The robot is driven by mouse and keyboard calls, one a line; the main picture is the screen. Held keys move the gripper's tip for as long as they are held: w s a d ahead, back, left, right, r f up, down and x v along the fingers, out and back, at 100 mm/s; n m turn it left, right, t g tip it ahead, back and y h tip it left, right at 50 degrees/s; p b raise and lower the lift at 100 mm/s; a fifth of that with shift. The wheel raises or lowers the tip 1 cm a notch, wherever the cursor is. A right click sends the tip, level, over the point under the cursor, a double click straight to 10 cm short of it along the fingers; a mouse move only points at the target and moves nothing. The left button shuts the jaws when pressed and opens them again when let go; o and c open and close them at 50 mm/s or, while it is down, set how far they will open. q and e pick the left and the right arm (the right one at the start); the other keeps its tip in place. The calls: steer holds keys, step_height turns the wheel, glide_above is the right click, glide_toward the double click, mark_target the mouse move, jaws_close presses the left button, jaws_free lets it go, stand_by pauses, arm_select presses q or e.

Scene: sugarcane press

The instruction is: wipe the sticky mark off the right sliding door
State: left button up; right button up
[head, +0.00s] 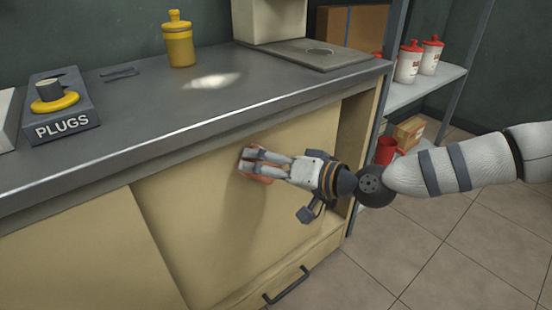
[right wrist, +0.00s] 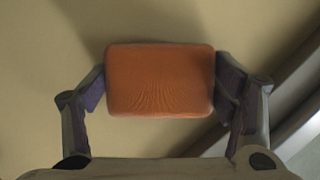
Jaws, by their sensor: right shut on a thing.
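The right sliding door (head: 225,220) is a cream panel under the steel counter, and it also shows in the right wrist view (right wrist: 215,20). My right gripper (head: 250,162) is at the upper part of this door, reaching in from the right. It is shut on an orange sponge (right wrist: 160,80), gripped by its two sides. The sponge is at the door's face; I cannot tell whether it presses on it. No sticky mark shows on the visible door; the gripper and sponge hide part of it. My left gripper is not in view.
The counter's front edge (head: 180,142) overhangs just above my right gripper. Left of the right door is another cream door (head: 85,260). An open gap (head: 355,130) lies right of the door. A drawer with a dark handle (head: 287,286) is below. Shelves with red-lidded jars (head: 408,65) stand right.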

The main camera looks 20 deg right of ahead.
mark_target(258, 179)
steer(key=shift+s+a, duration=0.1)
steer(key=shift+a, duration=0.3)
steer(key=shift+s, duration=0.1)
steer(key=s, duration=0.1)
steer(key=s+d+p, duration=0.1)
steer(key=s, duration=0.1)
steer(key=s+d+p, duration=0.1)
steer(key=shift+s+r, duration=0.1)
steer(key=shift+s, duration=0.65)
steer(key=s, duration=0.1)
steer(key=s+d+p, duration=0.1)
steer(key=shift+s, duration=0.4)
